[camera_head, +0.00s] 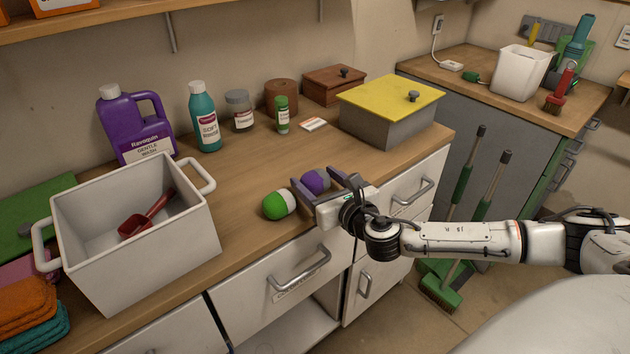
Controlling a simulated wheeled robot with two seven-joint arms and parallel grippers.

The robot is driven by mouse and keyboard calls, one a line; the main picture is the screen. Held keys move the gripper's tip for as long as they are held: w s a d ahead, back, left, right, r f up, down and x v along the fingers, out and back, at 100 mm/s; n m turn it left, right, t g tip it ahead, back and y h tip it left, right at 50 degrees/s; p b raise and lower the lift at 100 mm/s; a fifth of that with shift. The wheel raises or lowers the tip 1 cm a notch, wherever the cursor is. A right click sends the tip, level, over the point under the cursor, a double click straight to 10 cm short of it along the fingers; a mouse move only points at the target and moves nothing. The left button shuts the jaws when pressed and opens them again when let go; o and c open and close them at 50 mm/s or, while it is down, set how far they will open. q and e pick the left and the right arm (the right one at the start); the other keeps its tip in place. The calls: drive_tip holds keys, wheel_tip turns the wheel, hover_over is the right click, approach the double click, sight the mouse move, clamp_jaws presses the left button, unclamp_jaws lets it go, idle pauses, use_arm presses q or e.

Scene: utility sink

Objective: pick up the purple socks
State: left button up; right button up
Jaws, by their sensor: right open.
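The purple socks (314,182) are a rolled ball, purple with a pale part, near the front edge of the wooden counter. My right gripper (312,190) reaches in from the right and is open, with its two dark fingers around the purple socks, one on the near-left side and one on the far-right side. The fingers hide part of the socks, and I cannot tell whether they touch them. My left gripper is not in view.
A green and white sock ball (276,206) lies just left of my right gripper. A white basin (190,238) with a red scoop stands at the left. A grey box with a yellow lid (385,98) stands behind right. Bottles line the wall. Drawer handles (298,268) stick out below the edge.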

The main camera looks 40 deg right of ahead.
drive_tip(key=x, duration=0.4)
drive_tip(key=shift+w+f, duration=0.1)
drive_tip(key=shift+w, duration=0.2)
drive_tip(key=c, duration=0.8)
